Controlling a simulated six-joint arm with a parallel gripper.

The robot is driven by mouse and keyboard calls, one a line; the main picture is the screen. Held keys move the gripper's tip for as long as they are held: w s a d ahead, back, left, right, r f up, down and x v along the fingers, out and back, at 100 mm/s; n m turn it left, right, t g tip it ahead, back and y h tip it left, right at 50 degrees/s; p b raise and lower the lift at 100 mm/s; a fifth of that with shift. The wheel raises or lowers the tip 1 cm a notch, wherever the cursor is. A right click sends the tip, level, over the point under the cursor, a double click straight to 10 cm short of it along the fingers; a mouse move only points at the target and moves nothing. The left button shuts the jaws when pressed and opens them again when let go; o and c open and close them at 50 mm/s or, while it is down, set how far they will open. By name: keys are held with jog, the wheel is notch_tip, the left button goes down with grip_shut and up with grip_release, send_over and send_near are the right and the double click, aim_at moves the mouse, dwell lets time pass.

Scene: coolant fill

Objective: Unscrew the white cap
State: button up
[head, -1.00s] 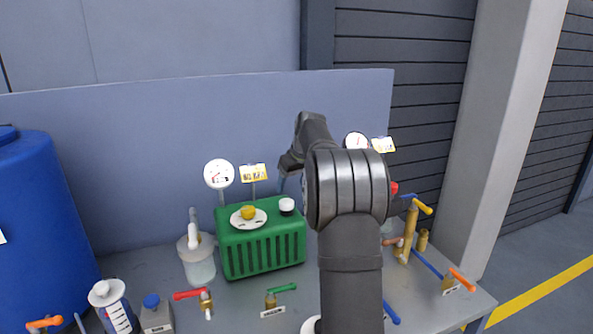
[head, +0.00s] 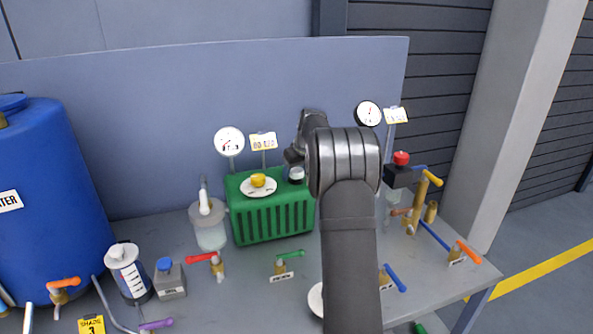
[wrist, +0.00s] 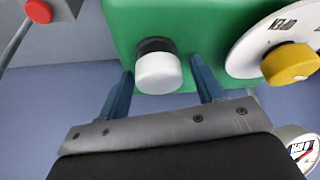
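The white cap (wrist: 158,73) sits on a dark neck on top of the green box (wrist: 187,17). In the head view the white cap (head: 296,173) is at the right end of the green box (head: 270,218), beside the yellow knob. My gripper (wrist: 160,82) is open in the wrist view. Its two blue fingers stand apart on either side of the white cap, with a gap visible on each side. In the head view my arm hides most of the gripper, so the fingers do not show clearly there.
A yellow knob (wrist: 289,63) on a white dial plate stands close beside the right finger. A red button (wrist: 38,11) is at the upper left of the wrist view. Gauges (head: 229,141) and several valves (head: 283,262) surround the box on the bench.

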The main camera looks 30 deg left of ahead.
jog(key=c, duration=0.8)
jog(key=shift+n+g, duration=0.7)
jog(key=shift+n, duration=1.1)
jog(key=shift+n+y, duration=0.3)
jog(key=shift+n, duration=0.4)
jog(key=shift+n+g, duration=0.7)
jog(key=shift+n, duration=0.4)
